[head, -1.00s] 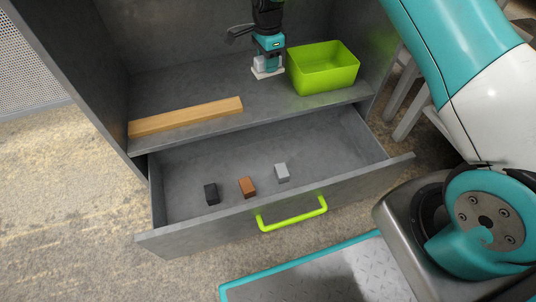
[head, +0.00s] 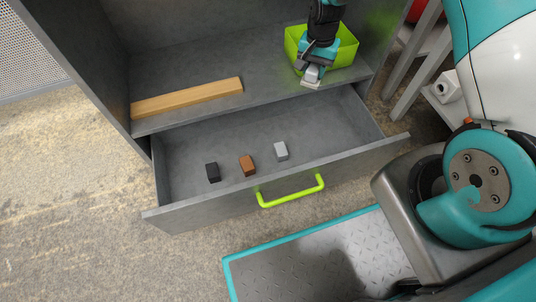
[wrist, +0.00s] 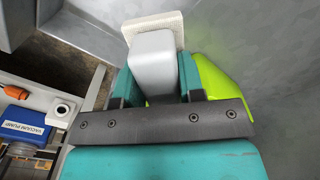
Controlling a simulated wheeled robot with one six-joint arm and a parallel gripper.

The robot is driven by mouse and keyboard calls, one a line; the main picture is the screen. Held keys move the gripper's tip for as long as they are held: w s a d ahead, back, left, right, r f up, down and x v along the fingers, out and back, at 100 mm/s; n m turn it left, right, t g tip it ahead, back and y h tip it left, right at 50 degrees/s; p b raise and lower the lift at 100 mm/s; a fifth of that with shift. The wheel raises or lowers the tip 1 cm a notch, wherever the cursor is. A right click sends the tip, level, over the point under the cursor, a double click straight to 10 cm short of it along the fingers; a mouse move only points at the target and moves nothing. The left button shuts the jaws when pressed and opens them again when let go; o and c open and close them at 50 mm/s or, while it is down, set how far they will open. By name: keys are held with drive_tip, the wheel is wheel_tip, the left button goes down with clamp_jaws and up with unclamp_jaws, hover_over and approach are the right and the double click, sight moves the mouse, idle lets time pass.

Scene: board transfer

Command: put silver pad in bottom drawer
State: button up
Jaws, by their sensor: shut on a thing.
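My gripper (head: 313,71) is shut on the silver pad (wrist: 153,55), a smooth grey block with a whitish textured plate at its far end. In the head view the pad (head: 311,82) is held near the front edge of the cabinet shelf, just in front of the green bin. I cannot tell whether it touches the shelf. The bottom drawer (head: 345,158) is pulled open below the shelf, with a green handle (head: 291,192) on its front. The drawer holds a black block (head: 212,172), a brown block (head: 247,166) and a light grey block (head: 281,151).
A green bin (head: 349,50) stands at the shelf's right end, partly hidden behind my gripper. A wooden bar (head: 187,98) lies along the shelf's front left. The right part of the drawer is free. A grey stand (head: 432,52) is close on the cabinet's right.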

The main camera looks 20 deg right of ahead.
sight(328, 151)
drive_tip(key=s+d+f+m+b, duration=0.4)
drive_tip(key=s+d+f+m, duration=0.3)
drive_tip(key=s+f+m, duration=0.3)
wheel_tip(328, 151, down, 20)
drive_tip(key=b, duration=1.2)
drive_tip(key=shift+d, duration=0.1)
drive_tip(key=shift+r, duration=0.2)
drive_tip(key=o, duration=0.5)
drive_tip(key=shift+f, duration=0.15)
drive_tip(key=o, duration=0.4)
drive_tip(key=shift+o, duration=0.2)
